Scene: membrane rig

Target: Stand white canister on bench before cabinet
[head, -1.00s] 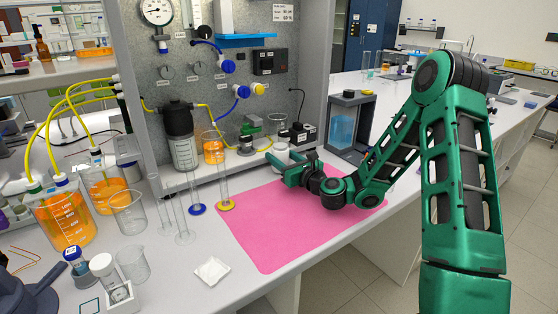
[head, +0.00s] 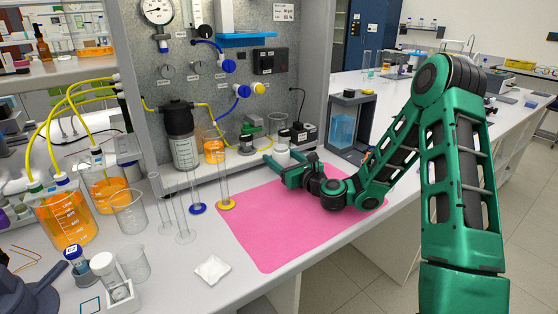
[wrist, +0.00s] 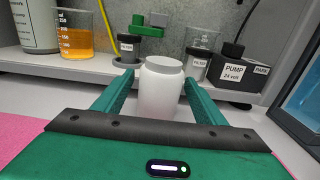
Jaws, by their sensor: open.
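The white canister (wrist: 160,88) stands upright between the two green fingers of my gripper (wrist: 157,90) in the wrist view. It has a pale grey lid, and its base is hidden behind the gripper body. The fingers are open, with a visible gap on either side of the canister. In the head view the canister (head: 282,154) shows only partly behind my gripper (head: 287,160), at the front ledge of the cabinet (head: 240,165). The bench (head: 240,238) lies in front of the cabinet.
A pink mat (head: 270,225) lies under my gripper. A black pump box (wrist: 235,72) and small filter jars stand on the ledge behind. Tall glass cylinders (head: 225,180) stand left of the mat. A dark-framed tank (head: 350,125) stands to the right.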

